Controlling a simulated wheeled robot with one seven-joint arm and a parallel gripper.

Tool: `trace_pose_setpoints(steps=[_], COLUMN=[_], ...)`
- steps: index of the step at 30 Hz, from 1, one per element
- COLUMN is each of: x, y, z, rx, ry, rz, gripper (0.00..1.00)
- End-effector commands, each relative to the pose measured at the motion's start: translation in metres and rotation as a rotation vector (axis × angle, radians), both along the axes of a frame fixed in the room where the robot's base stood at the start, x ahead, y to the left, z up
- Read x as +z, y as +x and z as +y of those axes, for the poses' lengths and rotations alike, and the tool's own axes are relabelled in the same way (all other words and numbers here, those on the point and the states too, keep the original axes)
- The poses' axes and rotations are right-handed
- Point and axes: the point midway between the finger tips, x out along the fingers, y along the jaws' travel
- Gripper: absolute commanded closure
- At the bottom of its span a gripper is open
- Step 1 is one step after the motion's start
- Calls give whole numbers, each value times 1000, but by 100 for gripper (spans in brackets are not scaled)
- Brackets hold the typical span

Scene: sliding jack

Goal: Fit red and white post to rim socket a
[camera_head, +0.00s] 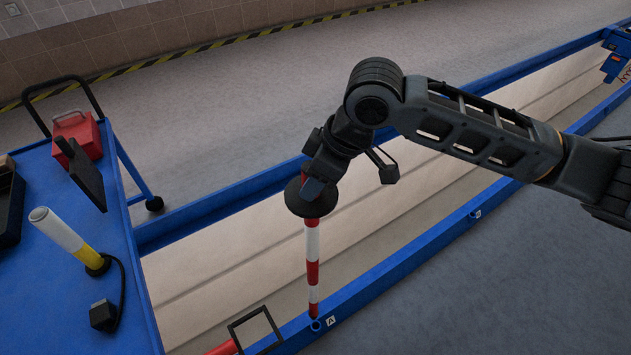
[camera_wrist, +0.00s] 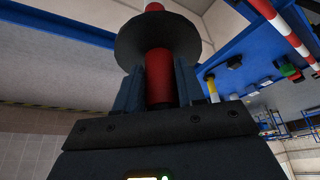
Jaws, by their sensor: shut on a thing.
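The red and white post (camera_head: 313,240) hangs roughly upright below my gripper (camera_head: 312,192), its lower red tip just above socket A in the picture. Socket A (camera_head: 316,325) is a small round hole in the blue rim, beside a white label marked A. Its opening shows just below the tip; I cannot tell the exact gap. A black disc (camera_head: 300,197) sits around the post's upper part. In the wrist view, my gripper (camera_wrist: 158,88) is shut on the post's red section (camera_wrist: 160,75), under the black disc (camera_wrist: 157,38).
The blue rim (camera_head: 400,262) runs right, with another labelled socket (camera_head: 474,215). A black square frame (camera_head: 254,330) and a red bar (camera_head: 222,349) are close to the left of socket A. A blue cart (camera_head: 60,270) at left holds a white and yellow post (camera_head: 62,235) and a red box (camera_head: 77,134).

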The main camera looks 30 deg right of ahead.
Motion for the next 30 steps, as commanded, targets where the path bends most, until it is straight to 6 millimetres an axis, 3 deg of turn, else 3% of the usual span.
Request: trace_pose_setpoints(steps=[6, 12, 18, 30], x=[17, 35, 43, 44], y=[-8, -17, -21, -21], z=[0, 5, 7, 7], rx=[384, 611, 691, 692], ry=[-7, -3, 0, 2], rz=[-4, -2, -3, -3], gripper=[100, 100, 100, 100])
